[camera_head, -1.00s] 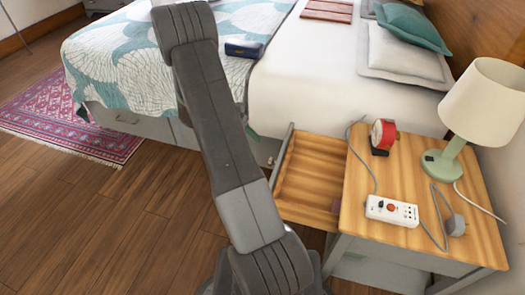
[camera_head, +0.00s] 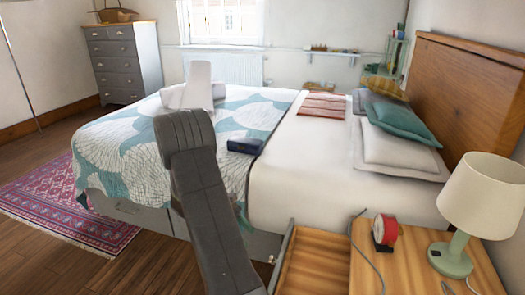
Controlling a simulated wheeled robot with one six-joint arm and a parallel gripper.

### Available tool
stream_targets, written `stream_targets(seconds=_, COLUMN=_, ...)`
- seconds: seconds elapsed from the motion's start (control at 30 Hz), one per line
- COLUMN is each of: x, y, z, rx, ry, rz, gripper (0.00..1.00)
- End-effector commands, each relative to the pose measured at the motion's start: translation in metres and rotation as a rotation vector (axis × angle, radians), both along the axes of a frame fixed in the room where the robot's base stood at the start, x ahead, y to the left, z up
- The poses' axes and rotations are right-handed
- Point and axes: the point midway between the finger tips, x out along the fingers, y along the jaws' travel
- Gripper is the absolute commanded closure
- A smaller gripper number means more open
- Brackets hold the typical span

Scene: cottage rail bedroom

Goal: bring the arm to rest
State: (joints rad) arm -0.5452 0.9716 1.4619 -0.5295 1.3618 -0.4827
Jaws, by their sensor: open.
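My arm (camera_head: 200,200) rises from the bottom of the head view, dark grey, with its rounded joint in front of the bed's near side. My gripper cannot be made out in this view. The arm hides part of the patterned quilt and of the bed's side.
The bed (camera_head: 310,180) fills the middle, with a dark blue book (camera_head: 244,146) on it. A pale shape (camera_head: 198,85) beyond my arm is unclear. At lower right are an open drawer (camera_head: 312,262), a nightstand (camera_head: 400,270), a red clock (camera_head: 384,230) and a lamp (camera_head: 482,195).

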Motion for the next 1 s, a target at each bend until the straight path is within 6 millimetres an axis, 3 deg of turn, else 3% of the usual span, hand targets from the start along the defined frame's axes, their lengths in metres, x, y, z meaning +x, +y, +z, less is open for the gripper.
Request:
stream_targets(seconds=0.4, x=-0.016, y=-0.058, z=-0.061, rx=-0.001, ry=0.003, rz=-0.004, gripper=0.49)
stream_targets(seconds=0.6, x=-0.021, y=-0.078, z=-0.081, rx=-0.001, ry=0.002, rz=-0.003, gripper=0.49)
stream_targets(seconds=1.0, x=-0.023, y=-0.089, z=-0.083, rx=0.001, ry=0.000, rz=-0.001, gripper=0.49)
